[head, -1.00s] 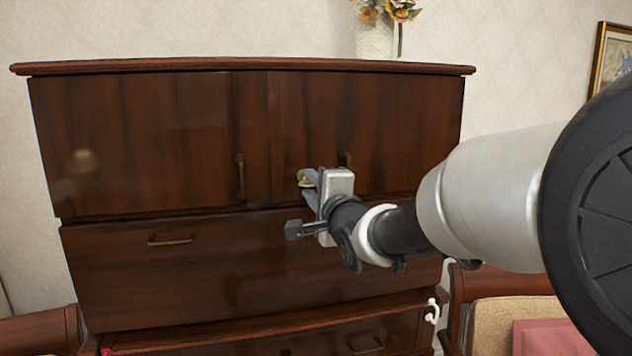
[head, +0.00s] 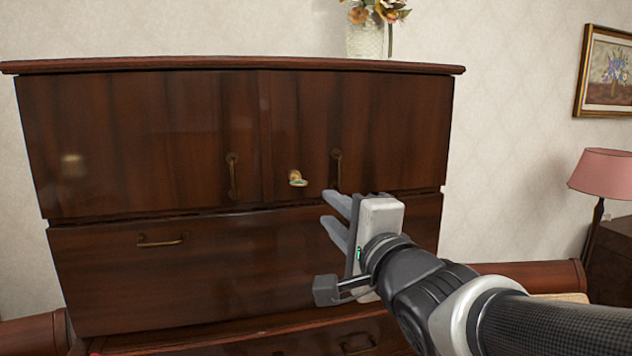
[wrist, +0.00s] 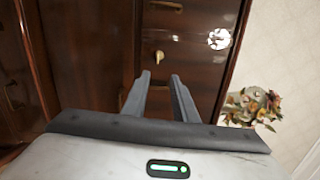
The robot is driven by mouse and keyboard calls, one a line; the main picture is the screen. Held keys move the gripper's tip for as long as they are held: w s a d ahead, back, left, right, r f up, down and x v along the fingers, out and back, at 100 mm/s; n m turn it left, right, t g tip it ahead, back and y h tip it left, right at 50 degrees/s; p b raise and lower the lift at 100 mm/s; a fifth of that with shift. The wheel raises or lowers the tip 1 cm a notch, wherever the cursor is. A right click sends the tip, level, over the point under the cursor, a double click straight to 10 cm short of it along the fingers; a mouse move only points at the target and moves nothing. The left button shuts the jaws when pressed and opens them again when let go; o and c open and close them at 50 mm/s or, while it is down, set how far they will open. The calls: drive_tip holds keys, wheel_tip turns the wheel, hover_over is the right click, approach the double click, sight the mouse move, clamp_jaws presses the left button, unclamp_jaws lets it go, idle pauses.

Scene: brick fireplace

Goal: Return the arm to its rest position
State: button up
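My gripper (head: 328,213) is in front of the dark wooden cabinet (head: 150,135), right of its middle, with its two grey fingers apart and nothing between them. In the wrist view the open fingers (wrist: 159,92) point at the cabinet front. A small brass knob or key (head: 297,179) sits on the right door, between the two door handles, clear of the fingers. It also shows in the wrist view (wrist: 159,56), beyond the fingertips. My arm reaches in from the lower right.
A white vase with flowers (head: 366,40) stands on the cabinet top. A drawer handle (head: 160,241) is at the left. A pink lamp (head: 603,173) and a framed picture (head: 605,72) are at the right. Wooden furniture (head: 530,275) is behind my arm.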

drive_tip(key=s+d+f+n+g+h+p, duration=0.35)
drive_tip(key=s+d+f+n+h, duration=0.2)
drive_tip(key=d, duration=0.35)
drive_tip(key=s+d+f+n+g, duration=0.1)
drive_tip(key=s+f+n+g, duration=0.2)
drive_tip(key=s, duration=0.4)
drive_tip(key=s+d+f+n+g+h+p, duration=0.1)
drive_tip(key=s+f+n+g, duration=0.3)
drive_tip(key=s+n+g, duration=0.1)
drive_tip(key=shift+s+d+n, duration=0.35)
drive_tip(key=shift+s+n, duration=0.2)
drive_tip(key=shift+s, duration=0.45)
drive_tip(key=shift+o, duration=0.2)
drive_tip(key=shift+w, duration=0.1)
